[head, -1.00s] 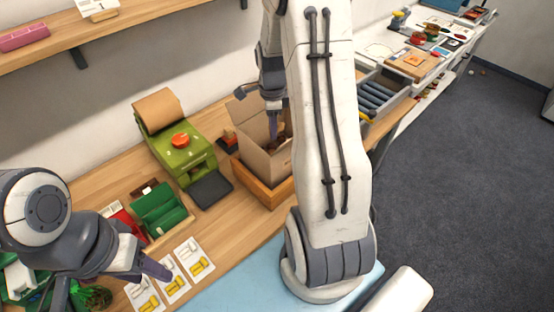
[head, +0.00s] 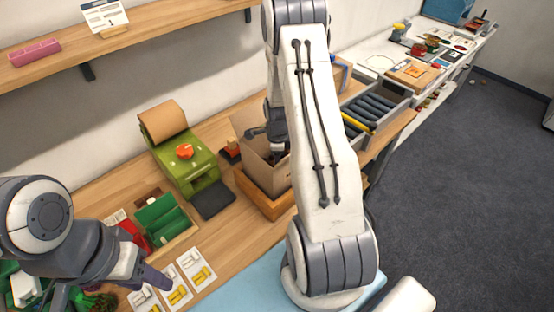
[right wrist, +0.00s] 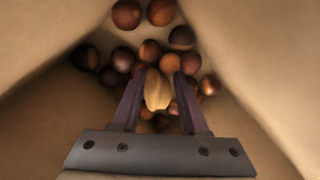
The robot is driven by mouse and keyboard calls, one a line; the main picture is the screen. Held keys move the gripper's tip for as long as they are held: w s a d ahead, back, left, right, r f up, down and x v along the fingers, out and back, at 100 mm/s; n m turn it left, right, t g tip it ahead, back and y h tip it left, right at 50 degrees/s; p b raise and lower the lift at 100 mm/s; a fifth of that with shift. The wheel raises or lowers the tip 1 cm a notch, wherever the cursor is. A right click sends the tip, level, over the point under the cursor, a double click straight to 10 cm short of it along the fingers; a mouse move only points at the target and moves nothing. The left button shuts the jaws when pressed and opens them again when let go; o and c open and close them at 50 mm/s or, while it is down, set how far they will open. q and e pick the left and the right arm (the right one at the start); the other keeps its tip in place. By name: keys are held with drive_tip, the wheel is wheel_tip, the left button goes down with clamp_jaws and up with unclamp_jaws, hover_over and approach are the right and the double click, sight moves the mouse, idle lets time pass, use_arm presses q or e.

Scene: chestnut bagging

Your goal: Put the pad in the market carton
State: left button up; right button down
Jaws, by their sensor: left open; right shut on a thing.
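The market carton (head: 262,172) is an open brown cardboard box in an orange wooden tray (head: 262,201); my right arm covers part of it. My right gripper (right wrist: 157,86) reaches down inside the carton, among several brown chestnuts (right wrist: 160,12). Its fingers are shut on a small tan, folded-looking pad (right wrist: 157,93), which is just above or touching the chestnuts; I cannot tell which. In the head view the right fingertips and pad are hidden. My left gripper (head: 152,278) is open at lower left, over or beside printed cards.
A green paper dispenser (head: 190,165) with a brown roll stands left of the carton. A green divided tray (head: 160,218) and white cards (head: 196,267) lie nearer. A roller conveyor (head: 375,105) lies to the right. A shelf (head: 150,32) runs above the bench.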

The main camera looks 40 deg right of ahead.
drive_tip(key=shift+f, duration=0.1)
drive_tip(key=shift+f, duration=0.15)
drive_tip(key=shift+c, duration=2.2)
unclamp_jaws()
drive_tip(key=shift+r, duration=0.65)
wheel_tip(320, 180, up, 11)
drive_tip(key=b, duration=0.2)
drive_tip(key=shift+s+a+b, duration=0.3)
drive_tip(key=shift+s+b, duration=0.05)
drive_tip(key=shift+b, duration=0.05)
drive_tip(key=shift+r, duration=0.1)
